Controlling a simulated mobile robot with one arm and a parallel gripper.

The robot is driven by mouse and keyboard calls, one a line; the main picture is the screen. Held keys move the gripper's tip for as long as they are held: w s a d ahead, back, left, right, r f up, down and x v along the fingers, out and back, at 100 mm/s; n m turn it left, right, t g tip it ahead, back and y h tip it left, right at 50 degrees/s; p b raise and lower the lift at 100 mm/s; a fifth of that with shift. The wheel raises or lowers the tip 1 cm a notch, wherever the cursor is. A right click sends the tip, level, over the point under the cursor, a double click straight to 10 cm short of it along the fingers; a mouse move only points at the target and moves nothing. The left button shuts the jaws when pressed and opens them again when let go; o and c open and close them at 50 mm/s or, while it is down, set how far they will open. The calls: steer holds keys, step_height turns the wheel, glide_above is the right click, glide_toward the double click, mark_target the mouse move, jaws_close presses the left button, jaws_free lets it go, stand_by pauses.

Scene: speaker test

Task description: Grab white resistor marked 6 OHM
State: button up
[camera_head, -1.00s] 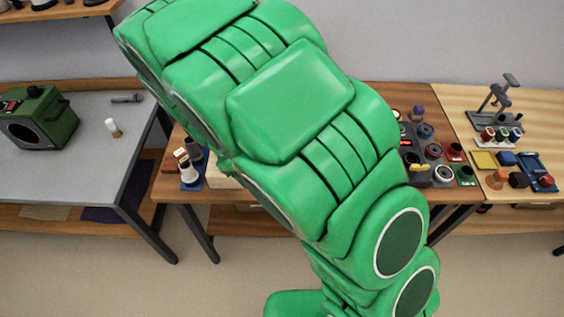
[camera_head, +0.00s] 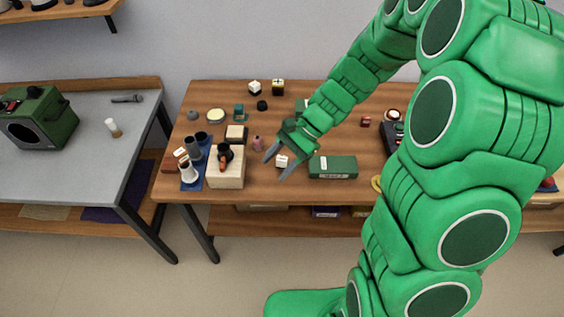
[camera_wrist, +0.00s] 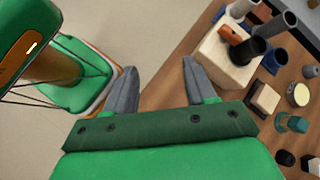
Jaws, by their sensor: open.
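Several small white blocks stand on the wooden table, and I cannot read "6 OHM" on any of them. One white block (camera_head: 282,161) sits near the table's front, just beside my gripper's fingers in the head view. Two more blocks, one white (camera_head: 254,87) and one pale with dark parts (camera_head: 278,86), stand at the back. My gripper (camera_head: 273,170) is open and empty above the front of the table. In the wrist view its two grey fingers (camera_wrist: 160,68) are apart, with only floor and the table's edge seen beyond them.
A green box (camera_head: 333,167) lies right of my gripper. A wooden block with a dark, orange-handled item (camera_head: 225,168) and grey cylinders on a blue base (camera_head: 194,150) stand left. A grey table (camera_head: 75,150) with a green machine (camera_head: 38,118) is farther left.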

steer(key=w+d+r+m+t+y, duration=0.5)
steer(key=w+d+r+m+t, duration=0.3)
steer(key=m, duration=0.5)
glide_toward(285, 159)
steer(key=shift+w+a+f+g+y, duration=0.2)
steer(key=shift+w+a+f, duration=0.25)
steer(key=shift+a, duration=0.15)
steer(key=shift+w+a+f+g+y, duration=0.1)
steer(key=shift+w+a+f+g, duration=0.1)
steer(key=shift+w+a+f, duration=0.25)
steer(key=shift+x, duration=1.5)
steer(key=shift+a+f, duration=0.15)
steer(key=shift+a, duration=0.55)
steer(key=shift+a+f, duration=0.2)
steer(key=shift+a, duration=0.5)
steer(key=shift+x, duration=1.15)
jaws_close()
